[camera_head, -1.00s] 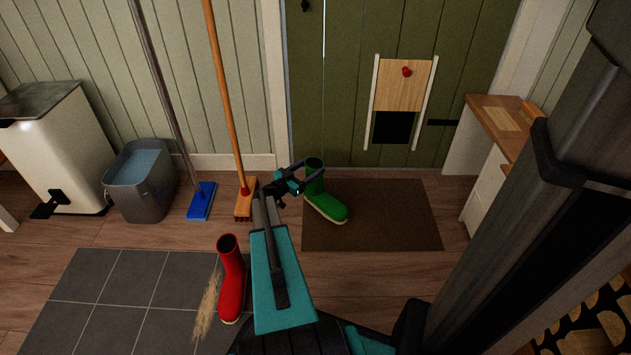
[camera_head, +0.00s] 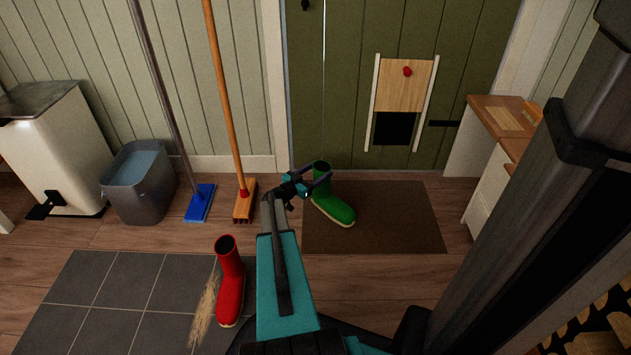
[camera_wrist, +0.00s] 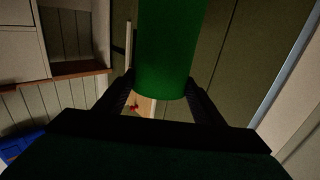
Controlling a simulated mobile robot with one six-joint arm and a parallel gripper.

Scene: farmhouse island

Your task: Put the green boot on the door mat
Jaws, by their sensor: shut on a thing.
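The green boot (camera_head: 333,208) is upright, toe pointing right and toward the viewer, over the left part of the brown door mat (camera_head: 390,225). I cannot tell whether its sole touches the mat or hangs just above it. My gripper (camera_head: 318,178) comes in from the left and is shut on the boot's shaft near the top. In the wrist view the green shaft (camera_wrist: 168,50) sits between the two dark fingers. The boot's foot is out of sight there.
A red boot (camera_head: 230,285) stands on grey tiles (camera_head: 110,300) beside spilled straw (camera_head: 205,310). An orange broom (camera_head: 244,202), a blue mop (camera_head: 200,203), a bucket (camera_head: 140,180) and a white bin (camera_head: 55,145) line the wall. The mat's right part is clear.

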